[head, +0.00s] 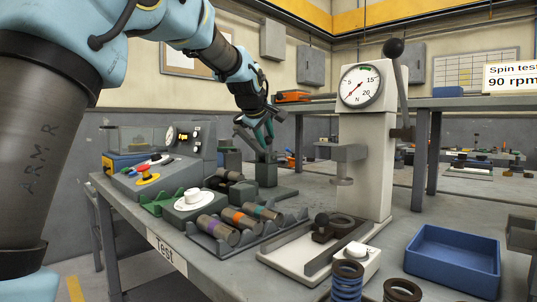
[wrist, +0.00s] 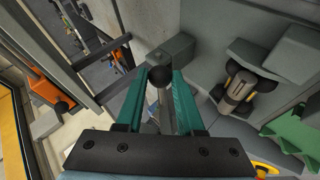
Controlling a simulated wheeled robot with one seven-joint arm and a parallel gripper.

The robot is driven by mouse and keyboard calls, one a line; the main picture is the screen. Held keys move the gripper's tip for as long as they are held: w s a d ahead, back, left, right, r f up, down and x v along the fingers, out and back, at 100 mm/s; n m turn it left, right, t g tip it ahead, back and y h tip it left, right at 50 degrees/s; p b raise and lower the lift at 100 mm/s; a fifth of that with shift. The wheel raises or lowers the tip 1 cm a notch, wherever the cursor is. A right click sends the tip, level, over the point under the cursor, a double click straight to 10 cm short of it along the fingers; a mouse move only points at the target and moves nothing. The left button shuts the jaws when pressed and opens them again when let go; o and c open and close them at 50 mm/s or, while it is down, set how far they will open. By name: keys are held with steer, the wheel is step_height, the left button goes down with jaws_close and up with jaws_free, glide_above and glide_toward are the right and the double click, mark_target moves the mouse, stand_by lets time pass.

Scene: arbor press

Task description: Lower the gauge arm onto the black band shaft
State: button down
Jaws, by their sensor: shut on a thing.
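My gripper (wrist: 158,78) is shut on a black ball knob (wrist: 160,76), seen between its teal fingers in the wrist view. I take the knob to be the end of the gauge arm; the rest of the arm is mostly hidden by the fingers. A grey block (wrist: 178,48) lies just beyond the fingertips. In the head view my gripper (head: 262,138) is above a dark grey block stand (head: 266,174) at the bench's back.
A rack (head: 212,235) holds shafts with purple, orange and teal bands. The white press (head: 364,160) with a dial stands at right, near a blue bin (head: 452,262). A control box (head: 160,178) and a white knob on a block (head: 194,197) stand at left.

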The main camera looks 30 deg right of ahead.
step_height(320, 180, down, 8)
steer(key=a+n+t+h+b, duration=0.2)
steer(key=h+b, duration=0.4)
steer(key=b, duration=2.5)
steer(key=shift+s+a+t, duration=0.35)
steer(key=shift+s+t, duration=0.05)
steer(key=shift+t, duration=0.3)
steer(key=shift+r+b, duration=0.1)
steer(key=shift+b, duration=0.85)
steer(key=c, duration=0.5)
jaws_free()
steer(key=shift+c, duration=0.2)
steer(key=b+v, duration=0.2)
steer(key=v, duration=0.8)
steer(key=shift+s+a, duration=0.2)
steer(key=shift+a, duration=0.1)
